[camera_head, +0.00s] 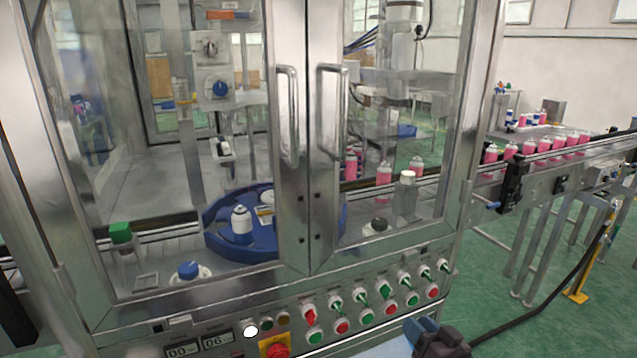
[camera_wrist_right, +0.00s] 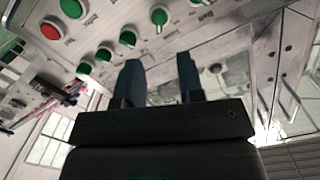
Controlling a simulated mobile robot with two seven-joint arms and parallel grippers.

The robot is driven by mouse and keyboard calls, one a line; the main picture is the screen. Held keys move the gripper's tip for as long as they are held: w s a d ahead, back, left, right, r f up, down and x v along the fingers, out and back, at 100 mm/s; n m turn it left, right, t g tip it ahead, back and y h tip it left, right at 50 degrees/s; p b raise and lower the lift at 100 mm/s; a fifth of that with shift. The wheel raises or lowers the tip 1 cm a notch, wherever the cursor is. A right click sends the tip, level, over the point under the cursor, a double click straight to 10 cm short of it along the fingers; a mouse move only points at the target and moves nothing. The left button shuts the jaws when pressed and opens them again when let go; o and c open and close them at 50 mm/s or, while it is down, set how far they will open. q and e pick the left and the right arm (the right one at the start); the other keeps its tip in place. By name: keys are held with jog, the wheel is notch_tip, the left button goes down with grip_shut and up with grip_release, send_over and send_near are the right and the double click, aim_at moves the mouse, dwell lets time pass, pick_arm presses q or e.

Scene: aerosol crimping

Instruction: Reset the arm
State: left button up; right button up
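My right gripper (camera_head: 424,328) is at the bottom of the head view, in front of the lower right of the machine's control panel (camera_head: 372,318). In the right wrist view its two dark fingers (camera_wrist_right: 160,75) stand apart with nothing between them, so it is open and empty. Green and red knobs and buttons of the panel show above the fingers in that view, apart from them. My left gripper does not show in either view.
The crimping machine has two glass doors with metal handles (camera_head: 288,115), closed together. Inside are a blue turntable (camera_head: 262,245) and a white can (camera_head: 241,221). A conveyor (camera_head: 545,165) with several pink cans runs off to the right. Green floor (camera_head: 490,285) lies open at the lower right.

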jog(key=s+d+f+g+h, duration=0.1)
jog(key=s+f, duration=0.3)
jog(key=s, duration=0.5)
jog(key=s+d+f+g+h, duration=0.1)
jog(key=s+f+g+h, duration=0.1)
jog(key=s+f, duration=0.3)
jog(key=s+d+f+n+g+h, duration=0.1)
jog(key=s+f, duration=0.4)
jog(key=s, duration=0.8)
jog(key=shift+s+d+f+g+h, duration=0.15)
jog(key=shift+s+d+g+h, duration=0.15)
jog(key=shift+g+h, duration=0.55)
jog(key=shift+t+h, duration=0.25)
